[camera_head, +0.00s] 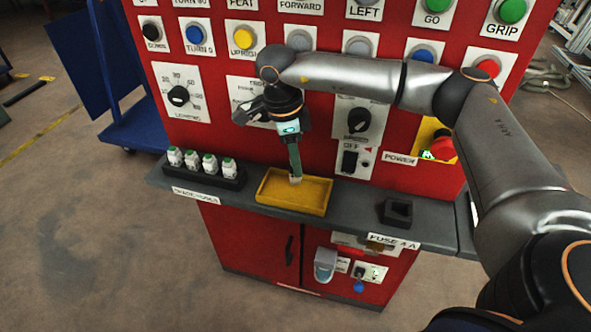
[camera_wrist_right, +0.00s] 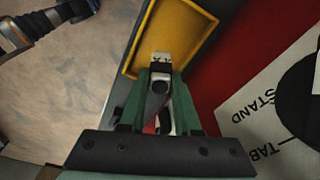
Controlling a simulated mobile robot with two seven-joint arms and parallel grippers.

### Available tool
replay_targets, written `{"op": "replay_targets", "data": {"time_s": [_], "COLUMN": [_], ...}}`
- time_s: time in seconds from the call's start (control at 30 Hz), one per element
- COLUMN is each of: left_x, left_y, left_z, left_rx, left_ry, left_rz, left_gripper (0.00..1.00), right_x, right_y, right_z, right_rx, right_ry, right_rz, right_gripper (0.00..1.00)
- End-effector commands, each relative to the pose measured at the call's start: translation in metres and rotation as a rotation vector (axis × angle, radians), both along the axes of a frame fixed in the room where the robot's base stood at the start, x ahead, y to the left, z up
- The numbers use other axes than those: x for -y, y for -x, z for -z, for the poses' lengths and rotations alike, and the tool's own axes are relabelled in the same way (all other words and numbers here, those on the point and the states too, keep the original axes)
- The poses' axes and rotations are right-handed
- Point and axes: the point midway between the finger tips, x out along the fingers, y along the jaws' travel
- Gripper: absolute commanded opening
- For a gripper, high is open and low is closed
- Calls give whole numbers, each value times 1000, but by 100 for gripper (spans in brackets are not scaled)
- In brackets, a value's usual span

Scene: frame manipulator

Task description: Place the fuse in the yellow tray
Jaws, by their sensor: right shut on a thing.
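The yellow tray (camera_head: 279,202) sits on the grey shelf in front of the red panel. My right gripper (camera_head: 295,178) reaches down over the tray, its green fingers shut on a small pale fuse (camera_head: 295,180). In the right wrist view the fuse (camera_wrist_right: 161,58) shows between the fingertips of the gripper (camera_wrist_right: 160,75), with the yellow tray (camera_wrist_right: 200,18) beyond it. The fuse appears over or inside the tray; I cannot tell whether it touches the tray floor. My left gripper is not in view.
A black rack (camera_head: 212,175) with several white-and-green fuses stands left of the tray on the grey shelf (camera_head: 350,205). A black empty-looking holder (camera_head: 396,211) is to the right, by a "FUSE 4 A" label. The red panel (camera_head: 222,105) with knobs and buttons rises close behind.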

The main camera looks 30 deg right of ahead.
Motion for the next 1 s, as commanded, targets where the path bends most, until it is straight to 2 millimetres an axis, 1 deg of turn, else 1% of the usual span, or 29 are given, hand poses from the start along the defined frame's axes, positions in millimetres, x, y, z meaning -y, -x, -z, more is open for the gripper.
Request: {"op": "replay_targets", "data": {"time_s": [0.1, 0.3, 0.67, 0.7, 0.93, 0.97, 1.0], "left_x": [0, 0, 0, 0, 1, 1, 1], "left_y": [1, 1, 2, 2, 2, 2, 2], "left_z": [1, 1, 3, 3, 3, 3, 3], "left_rx": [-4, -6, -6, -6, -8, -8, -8], "left_ry": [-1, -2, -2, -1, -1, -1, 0], "left_rz": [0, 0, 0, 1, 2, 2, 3], "left_gripper": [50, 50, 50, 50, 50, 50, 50], "right_x": [3, 3, 3, 3, 3, 3, 3], "right_y": [-5, -4, -4, -4, -4, -4, -4], "right_z": [8, 35, 41, 41, 40, 40, 40], "right_rx": [-2, -1, -1, -1, 0, 0, 0], "right_ry": [1, 2, 1, 1, 1, 1, 1], "right_rz": [2, 1, 1, 2, 2, 2, 2], "right_gripper": [0, 0, 0, 32, 58, 61, 61]}}
